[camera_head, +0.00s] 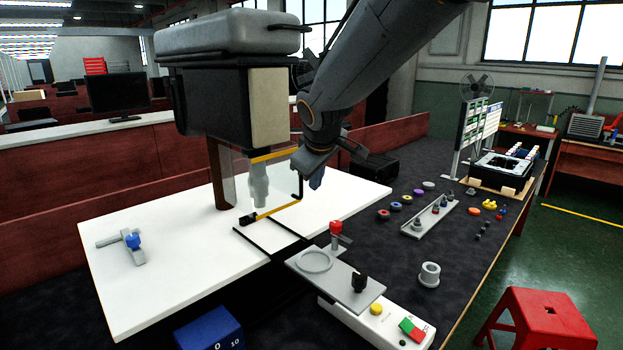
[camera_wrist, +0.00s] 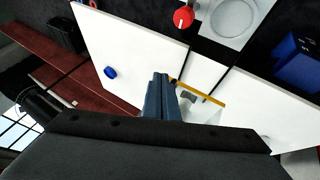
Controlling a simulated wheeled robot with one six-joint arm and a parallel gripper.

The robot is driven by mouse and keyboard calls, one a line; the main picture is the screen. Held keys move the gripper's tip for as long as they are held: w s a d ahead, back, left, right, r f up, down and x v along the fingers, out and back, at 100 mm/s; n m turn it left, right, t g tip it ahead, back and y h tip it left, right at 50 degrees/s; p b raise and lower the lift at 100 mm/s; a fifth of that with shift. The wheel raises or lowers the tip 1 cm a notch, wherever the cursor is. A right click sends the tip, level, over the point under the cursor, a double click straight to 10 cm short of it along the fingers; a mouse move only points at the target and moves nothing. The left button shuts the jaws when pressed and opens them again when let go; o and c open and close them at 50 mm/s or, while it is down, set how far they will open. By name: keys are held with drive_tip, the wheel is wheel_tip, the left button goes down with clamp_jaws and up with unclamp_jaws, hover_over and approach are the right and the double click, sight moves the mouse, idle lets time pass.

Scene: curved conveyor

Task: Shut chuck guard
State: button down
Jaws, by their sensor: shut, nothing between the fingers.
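The chuck guard (camera_head: 277,209) is a clear panel with yellow top and bottom edges and a dark upright at its right end. It stands beside the grey chuck (camera_head: 259,185), under the drill press head (camera_head: 225,85). I cannot tell how far it is swung. My gripper (camera_head: 316,178) points down just right of the guard's dark upright, with its blue fingers shut and empty. In the wrist view, the fingers (camera_wrist: 159,96) are close to the guard's yellow edge (camera_wrist: 203,92); contact cannot be told. Part of the chuck area is hidden by my wrist.
The white table (camera_head: 180,285) has dark slots and a grey clamp with a blue knob (camera_head: 133,241). A red knob (camera_head: 336,228) stands near the plate with a ring. A blue box (camera_head: 209,330) is at the front. Small parts and a tray (camera_head: 428,219) lie to the right.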

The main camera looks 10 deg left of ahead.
drive_tip(key=s+d+r+b, duration=0.2)
drive_tip(key=d+r, duration=0.6)
drive_tip(key=s+d+f+m+g+h, duration=0.1)
drive_tip(key=s+d+f+m, duration=0.25)
drive_tip(key=d+f, duration=0.45)
drive_tip(key=s+d+f+m+g+h, duration=0.1)
drive_tip(key=s+d+f+m+g, duration=0.15)
drive_tip(key=s+d+f, duration=0.4)
drive_tip(key=s+d+f+m+g, duration=0.2)
drive_tip(key=s+d+f+m, duration=0.4)
drive_tip(key=s+d+f, duration=0.6)
drive_tip(key=shift+s+d+f+m, duration=0.2)
drive_tip(key=shift+s+f+m, duration=0.15)
drive_tip(key=shift+s, duration=0.8)
